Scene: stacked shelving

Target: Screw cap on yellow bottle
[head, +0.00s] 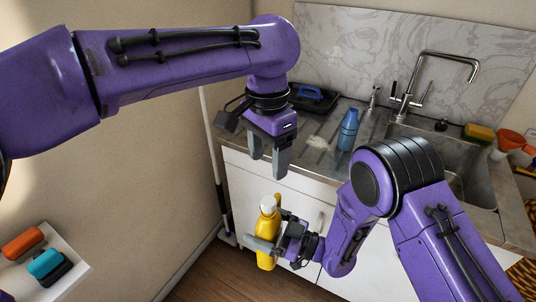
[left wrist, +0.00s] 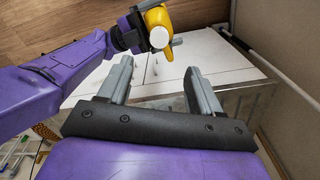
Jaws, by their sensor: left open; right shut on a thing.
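A yellow bottle (head: 267,236) is held upright in front of the white cabinet in the head view. A white cap (head: 268,203) sits on its top; I cannot tell how tight it is. My right gripper (head: 270,232) is shut on the bottle from the right side. My left gripper (head: 268,160) is open and empty, pointing down, above the bottle and apart from it. In the left wrist view the yellow bottle (left wrist: 158,18) and its white cap (left wrist: 159,37) show beyond the open left fingers (left wrist: 160,85).
A steel counter (head: 322,153) with a sink (head: 455,160) stands behind. A blue bottle (head: 348,130) and a dark tray with a blue handle (head: 313,97) stand on it. Orange (head: 22,243) and teal (head: 45,263) brushes lie on a white shelf at lower left.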

